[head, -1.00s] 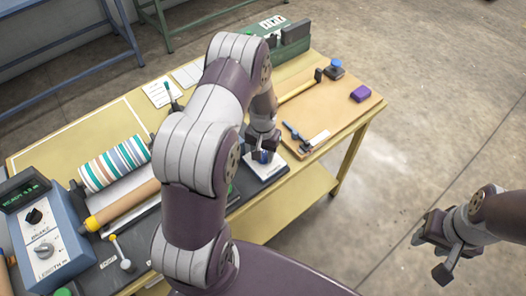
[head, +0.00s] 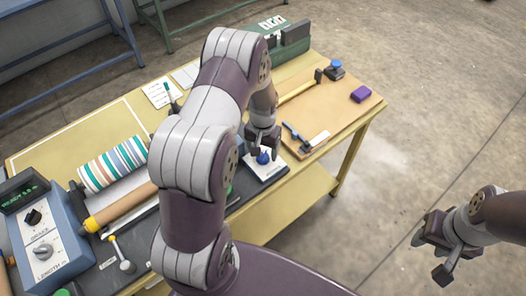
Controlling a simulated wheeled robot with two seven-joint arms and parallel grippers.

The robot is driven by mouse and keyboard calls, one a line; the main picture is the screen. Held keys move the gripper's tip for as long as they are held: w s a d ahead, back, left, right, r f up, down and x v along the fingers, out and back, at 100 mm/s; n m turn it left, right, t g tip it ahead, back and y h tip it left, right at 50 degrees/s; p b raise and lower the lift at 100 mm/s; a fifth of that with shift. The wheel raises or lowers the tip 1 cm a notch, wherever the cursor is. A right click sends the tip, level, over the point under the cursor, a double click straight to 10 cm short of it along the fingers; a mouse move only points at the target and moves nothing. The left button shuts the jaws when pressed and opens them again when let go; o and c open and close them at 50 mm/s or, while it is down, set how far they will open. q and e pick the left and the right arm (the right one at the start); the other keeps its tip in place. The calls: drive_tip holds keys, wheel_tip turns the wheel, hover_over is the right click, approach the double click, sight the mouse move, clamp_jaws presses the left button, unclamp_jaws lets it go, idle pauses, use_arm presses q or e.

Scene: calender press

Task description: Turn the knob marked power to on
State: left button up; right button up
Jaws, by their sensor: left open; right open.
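A blue knob (head: 263,158) sits on a white plate (head: 274,170) at the front edge of the table, right of my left arm. No power mark or on position is readable on it, so I cannot tell how it is set. My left gripper (head: 261,148) points down just above the blue knob, open, its fingers covering part of the view of it. My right gripper (head: 440,253) is open and empty, out over the floor at the right.
A blue control box (head: 62,240) with a display, a black knob (head: 33,217) and a grey knob (head: 43,252) stands at the left. A striped roll (head: 113,163) lies nearby.

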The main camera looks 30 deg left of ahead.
sight(263, 154)
use_arm(q)
wheel_tip(263, 154, up, 11)
drive_tip(key=b, duration=0.1)
idle(0.4)
